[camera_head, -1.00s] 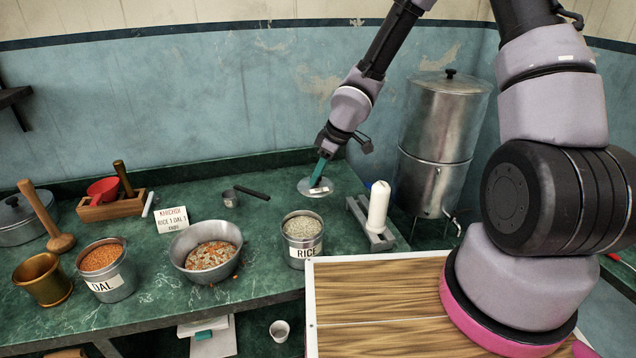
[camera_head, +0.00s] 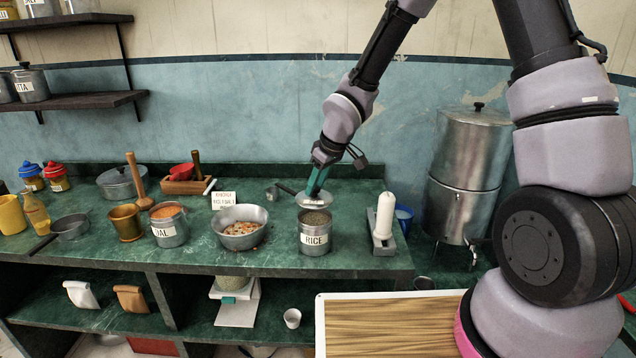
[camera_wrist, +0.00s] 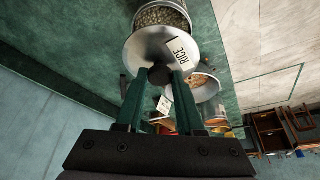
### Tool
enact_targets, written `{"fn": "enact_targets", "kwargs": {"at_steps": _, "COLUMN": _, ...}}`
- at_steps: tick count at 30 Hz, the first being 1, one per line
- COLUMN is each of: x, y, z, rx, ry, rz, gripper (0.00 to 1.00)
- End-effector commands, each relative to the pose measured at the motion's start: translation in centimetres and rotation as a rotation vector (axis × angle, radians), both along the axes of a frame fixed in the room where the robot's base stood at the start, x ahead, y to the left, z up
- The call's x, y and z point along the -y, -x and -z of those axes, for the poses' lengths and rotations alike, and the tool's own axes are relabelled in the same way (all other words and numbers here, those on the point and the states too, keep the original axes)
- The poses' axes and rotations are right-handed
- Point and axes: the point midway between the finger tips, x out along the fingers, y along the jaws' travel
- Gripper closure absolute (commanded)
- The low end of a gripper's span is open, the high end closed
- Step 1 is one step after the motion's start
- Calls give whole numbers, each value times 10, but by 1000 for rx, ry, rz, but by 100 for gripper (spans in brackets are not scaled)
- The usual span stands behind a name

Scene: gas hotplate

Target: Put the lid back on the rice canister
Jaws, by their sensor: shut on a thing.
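The rice canister (camera_head: 314,240), a metal tin labelled RICE, stands open and upright on the green counter with rice showing in its top. My gripper (camera_head: 314,192) is shut on the knob of the metal lid (camera_head: 302,201), just behind and above the canister in the head view. In the wrist view, my gripper (camera_wrist: 159,77) grips the dark knob, and the lid (camera_wrist: 147,50) bears a RICE label. The lid covers part of the canister there; the rice (camera_wrist: 163,15) shows past its edge. I cannot tell the gap between lid and rim.
A pan of mixed grains (camera_head: 240,240) and the DAL tin (camera_head: 168,232) stand left of the canister. A white cylinder on a grey stand (camera_head: 384,216) is close on its right. A small dark-handled measuring cup (camera_head: 287,188) lies behind. A tall metal dispenser (camera_head: 465,170) stands far right.

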Motion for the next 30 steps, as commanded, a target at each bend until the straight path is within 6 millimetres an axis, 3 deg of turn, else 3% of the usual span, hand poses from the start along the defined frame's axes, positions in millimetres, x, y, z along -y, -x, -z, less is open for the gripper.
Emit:
{"fn": "enact_targets", "kwargs": {"at_steps": 15, "x": 0, "y": 1, "z": 45, "rx": -1, "ry": 0, "rz": -1, "gripper": 100}}
{"fn": "enact_targets", "kwargs": {"at_steps": 30, "x": 0, "y": 0, "z": 50, "rx": 0, "ry": 0, "rz": -1, "gripper": 100}}
